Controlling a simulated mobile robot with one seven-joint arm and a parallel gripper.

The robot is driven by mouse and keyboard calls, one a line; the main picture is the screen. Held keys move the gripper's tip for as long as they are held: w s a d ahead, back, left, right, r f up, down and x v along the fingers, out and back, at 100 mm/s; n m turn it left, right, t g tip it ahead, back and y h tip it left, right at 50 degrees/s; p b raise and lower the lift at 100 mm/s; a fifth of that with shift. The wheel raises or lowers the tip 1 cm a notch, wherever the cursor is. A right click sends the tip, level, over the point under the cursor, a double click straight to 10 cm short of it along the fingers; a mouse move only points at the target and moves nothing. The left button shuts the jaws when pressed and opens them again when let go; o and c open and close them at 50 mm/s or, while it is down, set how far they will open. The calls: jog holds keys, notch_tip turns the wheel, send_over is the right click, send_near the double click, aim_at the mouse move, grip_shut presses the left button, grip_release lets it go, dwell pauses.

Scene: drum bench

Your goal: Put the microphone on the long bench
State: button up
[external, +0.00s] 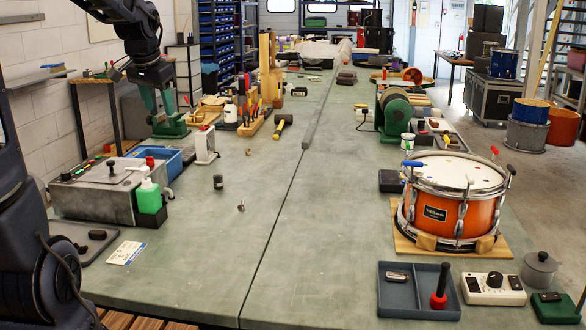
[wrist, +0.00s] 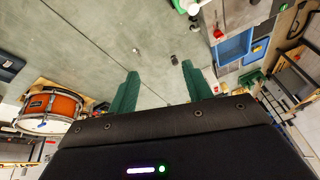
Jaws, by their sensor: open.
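My gripper (external: 163,111) hangs at the upper left in the external view, above the left side of the long bench (external: 210,260). In the wrist view its green fingers (wrist: 159,70) are apart with nothing between them. I cannot identify the microphone for certain. A black handle with a red lower end (external: 442,282) stands upright in a grey tray (external: 415,307) at the front right and may be it. A small black cylinder (external: 218,182) and a tiny silver piece (external: 241,206) are on the bench, far from that tray; both also show in the wrist view, beyond the fingertips.
An orange snare drum (external: 452,208) stands on a wooden board at the right. A grey machine (external: 95,195), a blue bin (external: 167,160) and a green bottle (external: 149,197) are at the left. A hammer (external: 281,128) lies farther back. The bench's front middle is clear.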

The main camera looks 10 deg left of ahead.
jog(key=s+a+r+n, duration=0.1)
jog(key=s+n, duration=0.2)
jog(key=s, duration=2)
jog(key=shift+s+a+t, duration=0.3)
jog(key=shift+a, duration=0.05)
jog(key=shift+r, duration=0.1)
